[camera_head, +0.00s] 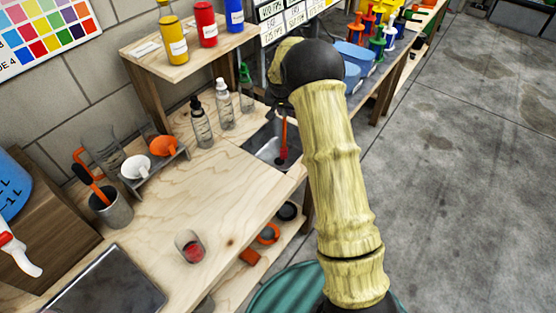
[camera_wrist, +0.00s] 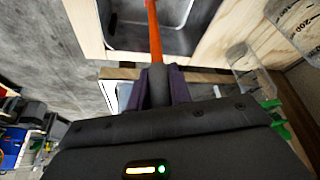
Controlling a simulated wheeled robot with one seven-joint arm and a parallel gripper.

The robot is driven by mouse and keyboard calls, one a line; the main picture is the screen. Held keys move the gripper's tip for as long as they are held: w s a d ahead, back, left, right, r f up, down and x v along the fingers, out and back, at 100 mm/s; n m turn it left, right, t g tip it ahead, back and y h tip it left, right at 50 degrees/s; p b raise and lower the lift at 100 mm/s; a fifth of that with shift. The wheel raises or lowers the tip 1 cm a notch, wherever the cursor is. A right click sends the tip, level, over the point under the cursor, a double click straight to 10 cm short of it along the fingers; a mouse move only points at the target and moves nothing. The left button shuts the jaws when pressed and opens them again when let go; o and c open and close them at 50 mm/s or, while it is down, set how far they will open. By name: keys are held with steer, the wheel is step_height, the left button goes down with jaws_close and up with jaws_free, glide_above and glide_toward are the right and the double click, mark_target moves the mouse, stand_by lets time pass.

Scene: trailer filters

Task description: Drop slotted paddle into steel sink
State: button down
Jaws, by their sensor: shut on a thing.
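The slotted paddle (camera_wrist: 154,38) has an orange shaft and a dark handle. In the wrist view my gripper (camera_wrist: 158,84) is shut on the dark handle, one purple finger on each side. In the head view the paddle's red-orange shaft (camera_head: 285,128) hangs nearly upright, with its lower end in front of or inside the steel sink (camera_head: 265,146). I cannot tell whether it touches the sink bottom. The sink's grey basin (camera_wrist: 187,20) lies beyond the fingers in the wrist view. My arm hides most of my gripper and the sink's right side in the head view. The slots are not discernible.
Clear bottles (camera_head: 201,125) stand left of the sink. A rack with white and orange funnels (camera_head: 164,146), a grey cup (camera_head: 112,208) and a small glass with red contents (camera_head: 190,246) are on the wooden bench (camera_head: 170,215). A shelf (camera_head: 185,60) holds coloured bottles above.

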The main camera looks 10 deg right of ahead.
steer(key=shift+f, duration=0.45)
steer(key=c, duration=1.2)
jaws_free()
steer(key=shift+r, duration=0.15)
steer(key=b+v, duration=0.2)
steer(key=v, duration=1.5)
steer(key=shift+s, duration=0.1)
steer(key=shift+a, duration=0.1)
steer(key=s+f+n+p, duration=0.1)
steer(key=s, duration=0.9)
steer(key=s+f+n+g+y+p, duration=0.1)
steer(key=s+n+p, duration=0.1)
steer(key=s, duration=0.8)
steer(key=s+f+n+p, duration=0.1)
steer(key=s+f+p, duration=0.1)
steer(key=s, duration=0.8)
steer(key=shift+s+n+y, duration=0.15)
steer(key=shift+n+y, duration=0.25)
